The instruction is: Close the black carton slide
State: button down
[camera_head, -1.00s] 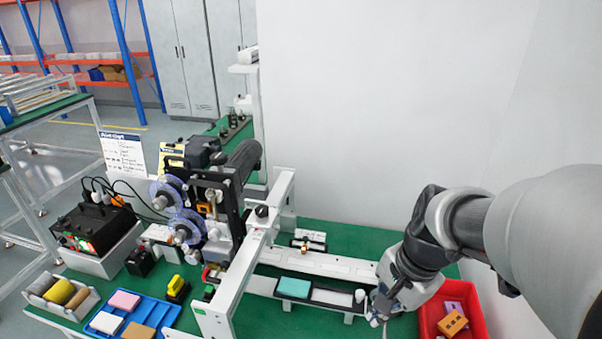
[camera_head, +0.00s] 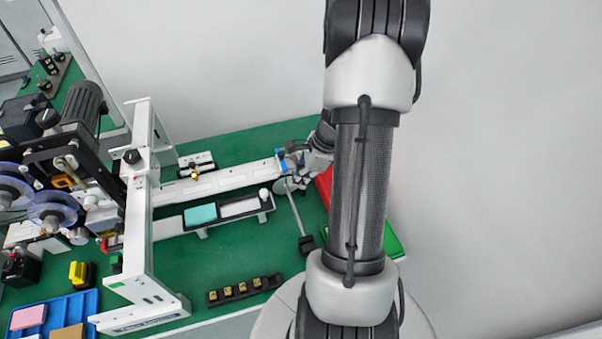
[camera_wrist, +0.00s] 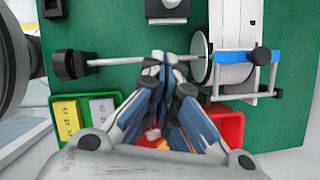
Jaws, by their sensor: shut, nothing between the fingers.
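The black carton slide (camera_head: 240,208) is a long black-edged tray beyond the white gantry in the head view. A teal carton (camera_head: 201,213) lies in its left part, and a white knob (camera_head: 264,193) stands at its right end. In the wrist view, the dark end of the slide (camera_wrist: 167,20) shows at the top edge, just beyond my fingertips. My gripper (camera_wrist: 165,60) is shut and empty, with a gap to the slide end. In the head view my gripper (camera_head: 296,171) is right of the knob, partly hidden by my arm.
A thin rod with a black foot (camera_head: 306,245) passes close to my fingertips. A white conveyor (camera_head: 222,178) with a blue bracket (camera_wrist: 248,57) is alongside. A red bin (camera_wrist: 230,128) is near my gripper. A black holder with yellow blocks (camera_head: 245,289) lies in front.

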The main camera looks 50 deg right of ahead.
aim_at(200, 215)
jog(key=w+a+f+b, duration=0.2)
jog(key=w+a+f, duration=0.2)
jog(key=shift+w, duration=0.1)
dwell(0.5)
jog(key=w+a, duration=0.4)
jog(key=a, duration=0.2)
jog(key=w+a+p, duration=0.1)
jog(key=w+a, duration=0.2)
jog(key=a, duration=0.4)
jog(key=w+a+p, duration=0.1)
jog(key=w+a, duration=0.3)
jog(key=a, duration=0.2)
jog(key=shift+w+a+r, duration=0.1)
jog(key=shift+w+a, duration=0.05)
jog(key=shift+w, duration=0.2)
